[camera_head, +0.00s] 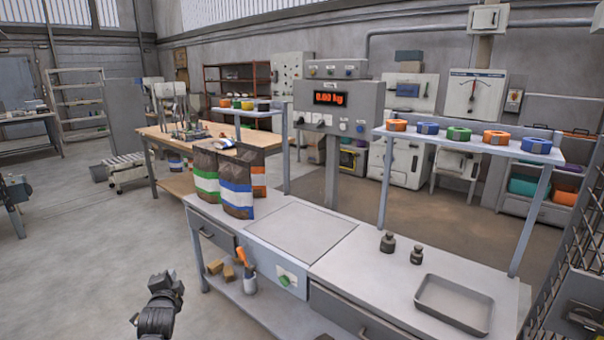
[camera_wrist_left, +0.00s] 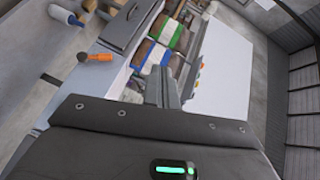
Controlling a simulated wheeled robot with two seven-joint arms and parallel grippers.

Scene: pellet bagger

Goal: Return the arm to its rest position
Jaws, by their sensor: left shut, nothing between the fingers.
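My left gripper (camera_head: 164,285) is low in the head view, in front of the bench's left end and apart from it. It is dark and small there, and most of the arm is out of frame. In the left wrist view its fingers (camera_wrist_left: 162,86) are together with nothing between them. The bench and bags behind them are seen tilted. My right gripper is in neither view.
The grey bench (camera_head: 345,262) holds filled bags (camera_head: 237,187) at its left end, small weights (camera_head: 387,242) and a metal tray (camera_head: 454,304). A display (camera_head: 330,98) reads 0.00 kg. Coloured rolls (camera_head: 459,133) sit on a raised shelf. Floor left of the bench is clear.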

